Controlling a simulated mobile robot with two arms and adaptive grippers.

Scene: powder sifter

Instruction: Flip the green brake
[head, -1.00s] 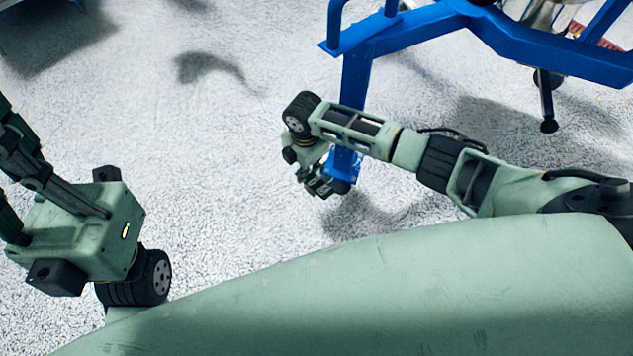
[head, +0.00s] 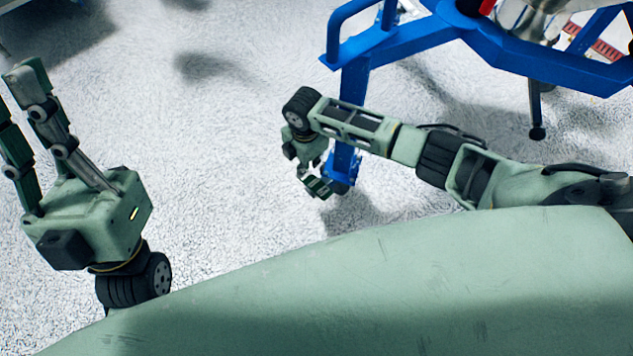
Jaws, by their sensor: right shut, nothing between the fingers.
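My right gripper (head: 318,187) is beside the foot of a blue leg (head: 352,110), pointing down toward the floor. It is small and partly hidden behind my wrist, and its fingers are shut with nothing seen between them. A dark wheel-like part (head: 339,188) shows at the leg's foot, right next to the fingers; I cannot tell if they touch. I cannot make out the green brake apart from the green gripper parts. My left gripper (head: 14,88) is at the left edge, fingers up and apart, empty, one fingertip cut off by the frame.
The blue frame (head: 440,30) of the sifter spans the top right, with a black-footed leg (head: 537,132) under it. A red grated part (head: 597,45) shows at the far right. The speckled pale floor (head: 230,150) is clear between my arms.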

